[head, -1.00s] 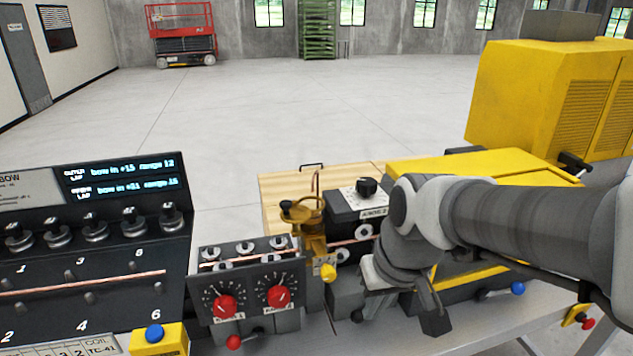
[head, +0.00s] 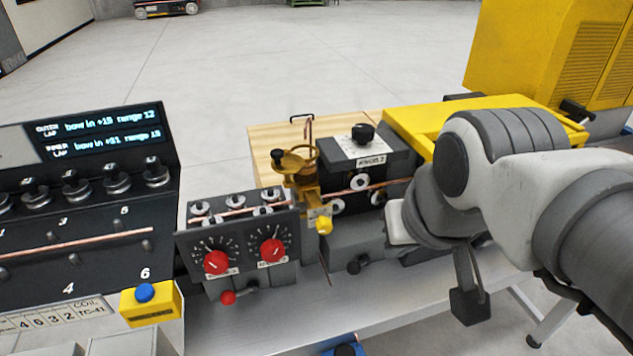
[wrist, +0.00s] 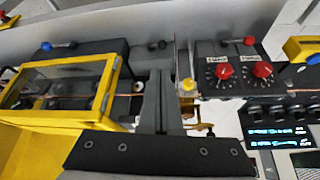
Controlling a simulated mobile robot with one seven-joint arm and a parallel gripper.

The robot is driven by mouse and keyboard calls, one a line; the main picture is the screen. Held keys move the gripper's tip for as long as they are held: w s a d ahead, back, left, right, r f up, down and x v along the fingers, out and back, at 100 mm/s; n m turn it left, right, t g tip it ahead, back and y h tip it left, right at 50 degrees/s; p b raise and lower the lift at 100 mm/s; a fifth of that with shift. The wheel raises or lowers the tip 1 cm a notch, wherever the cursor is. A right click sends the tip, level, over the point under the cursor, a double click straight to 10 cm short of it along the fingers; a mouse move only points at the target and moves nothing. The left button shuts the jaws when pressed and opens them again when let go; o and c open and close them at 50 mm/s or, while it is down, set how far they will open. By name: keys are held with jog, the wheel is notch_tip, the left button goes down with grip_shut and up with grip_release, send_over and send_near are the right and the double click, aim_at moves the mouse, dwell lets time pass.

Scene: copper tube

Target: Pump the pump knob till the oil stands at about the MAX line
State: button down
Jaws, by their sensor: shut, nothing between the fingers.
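A brass fitting with a small cup (head: 296,160) and a dark knob (head: 277,155) stands on the bench beside the grey roller unit. A yellow knob (head: 324,226) sits low on its front; it also shows in the wrist view (wrist: 188,86). I cannot tell which knob is the pump's. No oil level or MAX line is readable. My gripper (wrist: 158,75) is shut and empty, with its fingers close together beside the yellow knob in the wrist view, apart from it. In the head view the arm hides most of the gripper.
Left of the fitting is a dial box with two red dials (head: 216,262) and a red-tipped lever (head: 228,297). A control panel (head: 80,215) and a blue button (head: 145,292) are farther left. A yellow-framed guard (wrist: 105,85) stands close beside my fingers.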

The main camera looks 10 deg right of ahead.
jog(key=shift+w+a+r, duration=0.15)
jog(key=shift+w+r, duration=0.25)
jog(key=shift+r, duration=0.3)
jog(key=shift+f, duration=0.1)
dwell(0.4)
